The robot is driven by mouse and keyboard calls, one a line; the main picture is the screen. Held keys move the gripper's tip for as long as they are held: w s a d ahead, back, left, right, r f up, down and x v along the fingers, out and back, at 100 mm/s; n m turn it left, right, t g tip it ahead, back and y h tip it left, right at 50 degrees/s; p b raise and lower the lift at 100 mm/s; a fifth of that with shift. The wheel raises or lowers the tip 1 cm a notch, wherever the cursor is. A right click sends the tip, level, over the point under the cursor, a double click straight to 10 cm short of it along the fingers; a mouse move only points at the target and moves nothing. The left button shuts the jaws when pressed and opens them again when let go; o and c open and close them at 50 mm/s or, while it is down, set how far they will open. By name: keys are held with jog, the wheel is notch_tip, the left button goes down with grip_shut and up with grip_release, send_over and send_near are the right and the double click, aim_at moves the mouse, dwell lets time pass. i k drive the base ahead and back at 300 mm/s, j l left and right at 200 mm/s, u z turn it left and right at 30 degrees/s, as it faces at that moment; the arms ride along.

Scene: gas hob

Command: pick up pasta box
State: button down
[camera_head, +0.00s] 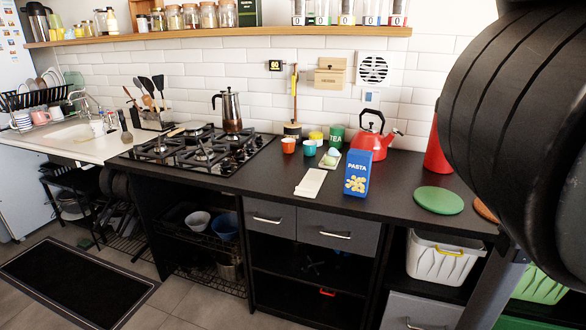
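The blue pasta box (357,173) stands upright near the front edge of the black counter (252,184), right of the gas hob (200,149). White "PASTA" lettering and yellow pasta shapes face me. My arm's dark, rounded link fills the upper right of the view, close to the camera. My gripper is not in view, so whether it is open or shut does not show. Nothing touches the box from my side.
A red kettle (371,138) stands behind the box, with cups and a green tea tin (337,137) behind it to the left. A whitish flat item (310,182) lies left of it. A green round board (438,200) lies to the right, with bare counter between.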

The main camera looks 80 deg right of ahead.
aim_at(358, 161)
jog(key=z, duration=2.15)
